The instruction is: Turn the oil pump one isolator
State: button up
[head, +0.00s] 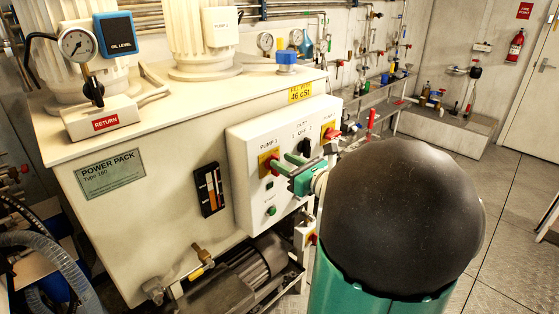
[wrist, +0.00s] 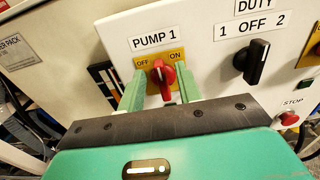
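The pump 1 isolator is a red rotary handle (wrist: 160,76) on a yellow plate marked OFF and ON, under a PUMP 1 label. In the wrist view the handle stands near upright between my two green fingers. My gripper (wrist: 159,88) is open, with a finger on each side of the handle and a gap visible on both sides. In the head view my gripper (head: 289,168) is at the white control panel (head: 246,163), right at the yellow plate (head: 267,161). The handle is partly hidden there by my gripper.
A black duty selector (wrist: 251,62) marked 1 OFF 2 sits right of the isolator. A red stop button (wrist: 289,118) is below it. A green start button (head: 271,211) is low on the panel. An oil level gauge (head: 209,189) is left of the panel.

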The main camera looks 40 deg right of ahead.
jog(key=shift+w+a, duration=0.1)
jog(key=shift+w, duration=0.95)
jog(key=shift+c, duration=0.4)
grip_shut()
